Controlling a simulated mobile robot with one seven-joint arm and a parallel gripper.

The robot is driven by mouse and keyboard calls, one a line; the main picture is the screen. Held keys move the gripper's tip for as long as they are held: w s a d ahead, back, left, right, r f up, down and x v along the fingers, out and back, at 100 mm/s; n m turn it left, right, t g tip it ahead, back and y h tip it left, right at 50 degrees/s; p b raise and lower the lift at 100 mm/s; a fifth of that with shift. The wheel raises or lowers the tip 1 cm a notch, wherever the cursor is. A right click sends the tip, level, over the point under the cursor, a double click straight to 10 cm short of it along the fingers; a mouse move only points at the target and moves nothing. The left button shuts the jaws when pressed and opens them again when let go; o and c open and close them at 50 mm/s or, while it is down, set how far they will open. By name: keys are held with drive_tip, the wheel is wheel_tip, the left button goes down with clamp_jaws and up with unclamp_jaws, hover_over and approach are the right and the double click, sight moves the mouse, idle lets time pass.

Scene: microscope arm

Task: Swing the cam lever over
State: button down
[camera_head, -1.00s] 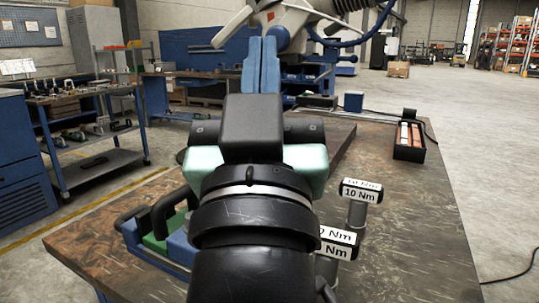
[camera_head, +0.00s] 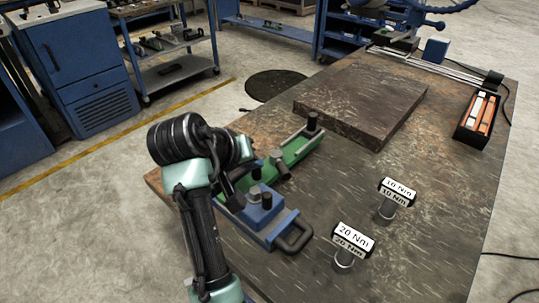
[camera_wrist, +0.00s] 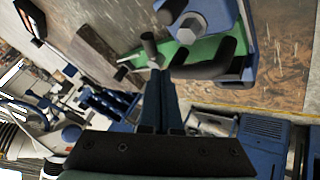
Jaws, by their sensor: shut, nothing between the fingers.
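The blue and green clamp fixture lies on the workbench in the head view, with a green channel (camera_head: 300,150), a blue block (camera_head: 262,212) with a hex bolt, and a black loop handle (camera_head: 295,238). A grey cylindrical post (camera_head: 281,165) stands by the channel. In the wrist view, a black bent bar (camera_wrist: 205,68) lies beside the blue block; I cannot tell whether it is the cam lever. My gripper (camera_wrist: 157,76) is shut and empty, its fingertips close to the grey post and the bar's end. Contact is unclear. In the head view my arm mostly hides the fingers.
Two labelled T-handles, 10 Nm (camera_head: 397,192) and 20 Nm (camera_head: 354,240), stand right of the fixture. A dark slab (camera_head: 360,100) lies behind it. A black tray (camera_head: 478,118) with orange and white items sits at the far right. Bench between them is clear.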

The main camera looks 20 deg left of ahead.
sight(281, 167)
drive_tip(key=shift+s+a+f+g+h, duration=0.1)
drive_tip(key=shift+s+f+g+h, duration=0.15)
drive_tip(key=shift+s+g+h, duration=0.1)
drive_tip(key=b+x, duration=0.1)
drive_tip(key=x, duration=0.9)
drive_tip(key=shift+w, duration=0.1)
